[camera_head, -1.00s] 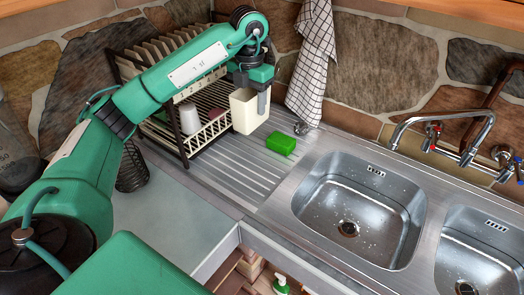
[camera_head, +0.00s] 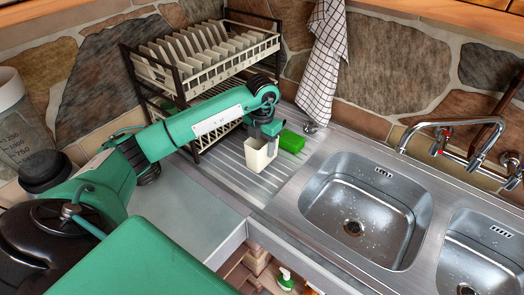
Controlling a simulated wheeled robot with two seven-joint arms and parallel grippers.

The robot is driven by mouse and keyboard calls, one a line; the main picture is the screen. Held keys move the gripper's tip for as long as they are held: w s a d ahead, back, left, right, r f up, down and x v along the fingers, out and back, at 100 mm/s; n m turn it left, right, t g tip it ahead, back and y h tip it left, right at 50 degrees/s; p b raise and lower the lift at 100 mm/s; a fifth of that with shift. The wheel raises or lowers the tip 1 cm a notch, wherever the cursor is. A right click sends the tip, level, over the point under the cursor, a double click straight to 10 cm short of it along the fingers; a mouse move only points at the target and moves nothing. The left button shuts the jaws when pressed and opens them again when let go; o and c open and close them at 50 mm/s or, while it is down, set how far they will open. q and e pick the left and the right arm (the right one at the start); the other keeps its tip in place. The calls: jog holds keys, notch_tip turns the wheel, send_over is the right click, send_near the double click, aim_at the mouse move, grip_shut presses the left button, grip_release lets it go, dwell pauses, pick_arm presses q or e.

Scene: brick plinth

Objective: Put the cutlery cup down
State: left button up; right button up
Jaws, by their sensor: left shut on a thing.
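The cutlery cup (camera_head: 257,156) is a cream, open-topped box. It is upright over the ribbed metal drainboard (camera_head: 225,172), in front of the dish rack. My left gripper (camera_head: 272,134) comes down from above and is shut on the cup's right side wall. I cannot tell whether the cup's base touches the drainboard. My right gripper is not in view.
A green sponge (camera_head: 291,141) lies just behind and right of the cup. The dish rack (camera_head: 205,62) with plates stands behind my arm. The sink basin (camera_head: 365,210) is to the right. A checked towel (camera_head: 321,65) hangs at the back.

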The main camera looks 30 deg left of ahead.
pick_arm(q)
notch_tip(320, 180, down, 3)
jog(key=shift+f+p, duration=0.2)
jog(key=shift+p, duration=0.2)
jog(key=shift+f, duration=0.1)
jog(key=shift+f, duration=0.15)
jog(key=o, duration=1)
